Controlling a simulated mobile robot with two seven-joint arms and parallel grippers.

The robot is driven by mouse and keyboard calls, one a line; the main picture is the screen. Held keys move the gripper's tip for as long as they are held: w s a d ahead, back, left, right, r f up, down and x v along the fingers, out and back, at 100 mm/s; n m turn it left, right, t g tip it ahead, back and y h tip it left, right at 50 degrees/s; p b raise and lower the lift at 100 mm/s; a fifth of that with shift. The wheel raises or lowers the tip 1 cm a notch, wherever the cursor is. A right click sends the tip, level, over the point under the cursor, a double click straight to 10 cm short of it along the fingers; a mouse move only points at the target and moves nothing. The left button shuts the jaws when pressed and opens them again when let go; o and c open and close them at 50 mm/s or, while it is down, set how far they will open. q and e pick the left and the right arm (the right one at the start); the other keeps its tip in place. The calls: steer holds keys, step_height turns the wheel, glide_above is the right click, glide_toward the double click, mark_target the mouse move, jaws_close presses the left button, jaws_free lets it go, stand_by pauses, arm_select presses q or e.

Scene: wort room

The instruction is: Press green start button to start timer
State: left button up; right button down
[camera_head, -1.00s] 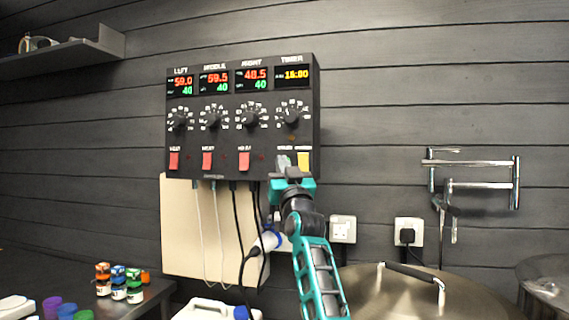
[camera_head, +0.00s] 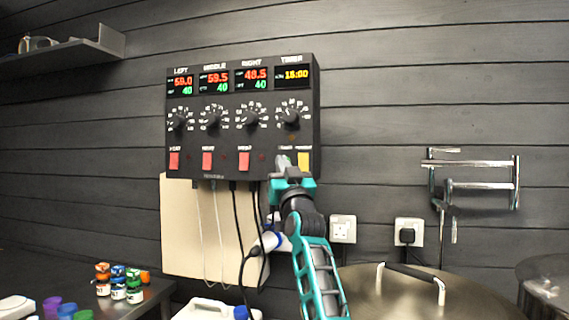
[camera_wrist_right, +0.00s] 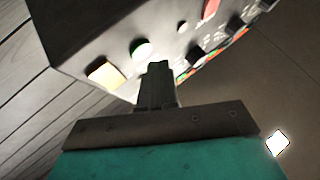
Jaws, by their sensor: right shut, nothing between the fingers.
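The black control box (camera_head: 242,140) hangs on the wall, with its timer display (camera_head: 293,76) lit in yellow at the top right. The green start button (camera_wrist_right: 142,50) shows in the wrist view as a round button beside a yellow one (camera_wrist_right: 105,74). My right gripper (camera_head: 284,163) is shut and empty at the box's lower right. In the wrist view its fingertips (camera_wrist_right: 157,68) are close to the green button; I cannot tell whether they touch. My left gripper is out of view.
Red switches (camera_head: 207,160) line the box's lower edge. Black and white cables hang below it over a cream board (camera_head: 180,235). A lidded metal kettle (camera_head: 400,298) and wall sockets (camera_head: 343,229) are at right. Small bottles (camera_head: 118,285) stand lower left.

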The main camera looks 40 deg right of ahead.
steer(key=shift+d, duration=0.1)
stand_by(0.5)
steer(key=shift+w+d, duration=0.25)
steer(key=shift+w+d+p, duration=0.25)
steer(key=shift+p, duration=0.15)
stand_by(0.6)
stand_by(0.3)
steer(key=shift+s+a, duration=0.5)
steer(key=shift+a, duration=0.05)
steer(key=s+a, duration=0.3)
steer(key=shift+s+a, duration=0.15)
steer(key=shift+a, duration=0.25)
stand_by(0.9)
